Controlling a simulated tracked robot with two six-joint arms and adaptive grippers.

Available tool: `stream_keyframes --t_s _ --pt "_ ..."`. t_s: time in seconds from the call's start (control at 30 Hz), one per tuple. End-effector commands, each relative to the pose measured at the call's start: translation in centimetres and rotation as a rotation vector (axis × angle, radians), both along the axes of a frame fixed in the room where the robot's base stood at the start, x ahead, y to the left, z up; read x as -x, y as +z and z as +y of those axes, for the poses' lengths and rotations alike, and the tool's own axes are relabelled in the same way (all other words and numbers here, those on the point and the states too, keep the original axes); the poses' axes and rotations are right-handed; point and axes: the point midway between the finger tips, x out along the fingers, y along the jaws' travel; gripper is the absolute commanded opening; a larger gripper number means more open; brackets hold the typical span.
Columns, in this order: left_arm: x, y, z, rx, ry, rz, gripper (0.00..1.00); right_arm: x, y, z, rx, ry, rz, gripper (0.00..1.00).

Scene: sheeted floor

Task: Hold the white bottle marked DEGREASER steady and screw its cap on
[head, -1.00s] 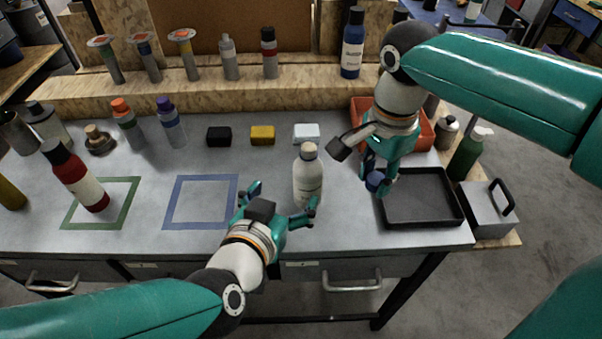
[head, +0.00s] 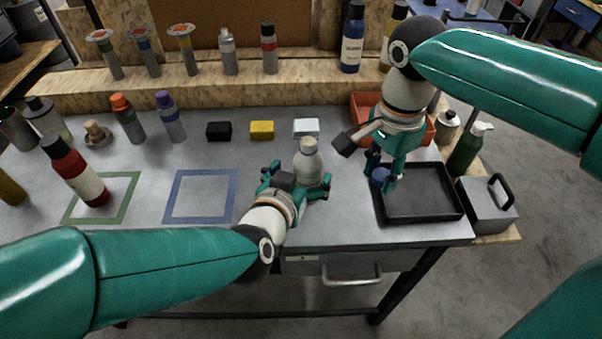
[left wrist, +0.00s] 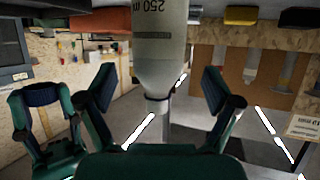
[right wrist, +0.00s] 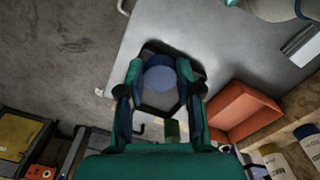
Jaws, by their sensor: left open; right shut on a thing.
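The white bottle (head: 309,166) stands upright on the grey bench in the head view. It shows upside down in the left wrist view (left wrist: 160,50), with "250 m" print readable; the word DEGREASER is not legible. My left gripper (head: 300,180) is open, with its fingers on either side of the bottle's lower part in the head view; whether they touch it I cannot tell. My right gripper (head: 381,168) is shut on a round blue cap (head: 380,177), which also shows between its fingers in the right wrist view (right wrist: 160,78). The cap is right of the bottle, above the black tray's left side.
The black tray (head: 462,207) lies at right, with an orange-red bin (head: 362,103) behind it. Black, yellow (head: 262,130) and white blocks lie behind the bottle. The blue outlined square (head: 232,197) is empty.

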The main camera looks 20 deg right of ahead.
Motion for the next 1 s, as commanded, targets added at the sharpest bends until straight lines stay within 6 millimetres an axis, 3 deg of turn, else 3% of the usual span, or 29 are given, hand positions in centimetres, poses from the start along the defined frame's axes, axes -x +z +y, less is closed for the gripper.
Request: stream_keyframes --t_s 0.17,0.53,0.93,1.0 --pt "-0.3 -0.3 -0.2 -0.002 0.0 0.001 0.9 0.0 0.1 0.0 0.0 0.0 0.0 0.23" --pt "-3.5 -2.2 -2.6 -0.001 0.0 0.0 0.9 0.0 0.7 0.0 0.0 0.0 0.0 0.23" --pt "-3.7 -2.4 -2.8 -0.001 -0.001 0.0 0.9 0.0 0.7 0.0 0.0 0.0 0.0 0.23" --pt "-3.7 -2.4 -2.8 -0.001 -0.001 0.0 0.79 0.0 0.7 0.0 0.0 0.0 0.0 0.23"
